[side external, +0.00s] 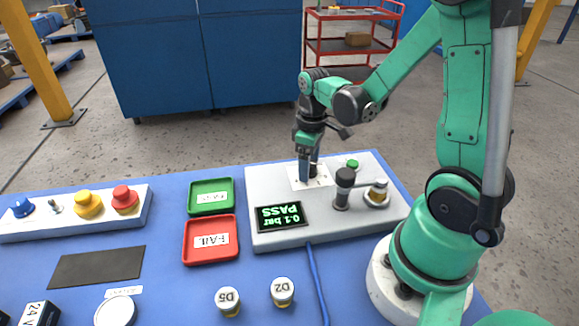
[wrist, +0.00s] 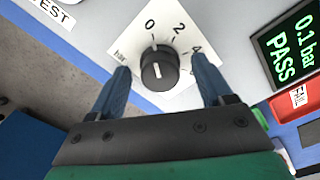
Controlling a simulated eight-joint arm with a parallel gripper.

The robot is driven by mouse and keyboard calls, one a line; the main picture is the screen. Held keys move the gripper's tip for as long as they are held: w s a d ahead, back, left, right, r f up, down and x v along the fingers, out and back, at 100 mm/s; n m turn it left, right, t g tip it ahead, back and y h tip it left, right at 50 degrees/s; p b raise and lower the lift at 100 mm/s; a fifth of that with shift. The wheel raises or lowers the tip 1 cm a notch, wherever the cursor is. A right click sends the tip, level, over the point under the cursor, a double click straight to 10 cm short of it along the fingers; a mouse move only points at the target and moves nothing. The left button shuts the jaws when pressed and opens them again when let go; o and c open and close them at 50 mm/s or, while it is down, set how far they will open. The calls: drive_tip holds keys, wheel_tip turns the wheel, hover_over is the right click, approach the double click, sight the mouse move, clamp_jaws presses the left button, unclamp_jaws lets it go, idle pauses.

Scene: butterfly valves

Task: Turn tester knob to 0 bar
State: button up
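The tester knob (wrist: 159,70) is black and round with a white line on its face, on a white dial plate (wrist: 187,22) marked bar, 0, 2, 4 and a further number partly hidden. The line lies roughly along the direction of the 0; which end is the pointer is hard to tell. My gripper (wrist: 163,85) is open, one blue finger on each side of the knob, with gaps visible. In the side view my gripper (side external: 308,178) points down at the dial plate and largely hides the knob. The tester display (side external: 281,217) reads 0.1 bar PASS.
On the grey tester (side external: 265,185) stand a black-topped post (side external: 343,190), a fixture with a valve (side external: 377,192) and a green button (side external: 352,163). A green tray (side external: 229,206) and a red FAIL tray (side external: 188,245) lie beside it. Valves D5 (side external: 228,299) and D2 (side external: 282,290) stand in front.

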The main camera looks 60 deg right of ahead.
drive_tip(key=shift+r, duration=2.8)
drive_tip(key=shift+a, duration=0.1)
drive_tip(key=a+r+m+t, duration=0.1)
drive_tip(key=a+r+t, duration=0.1)
drive_tip(key=a, duration=0.3)
drive_tip(key=a+r+m+t, duration=0.1)
drive_tip(key=a+r+t, duration=0.2)
drive_tip(key=a+t, duration=0.2)
drive_tip(key=shift+w+a, duration=0.2)
drive_tip(key=shift+a, duration=0.35)
drive_tip(key=shift+o, duration=0.3)
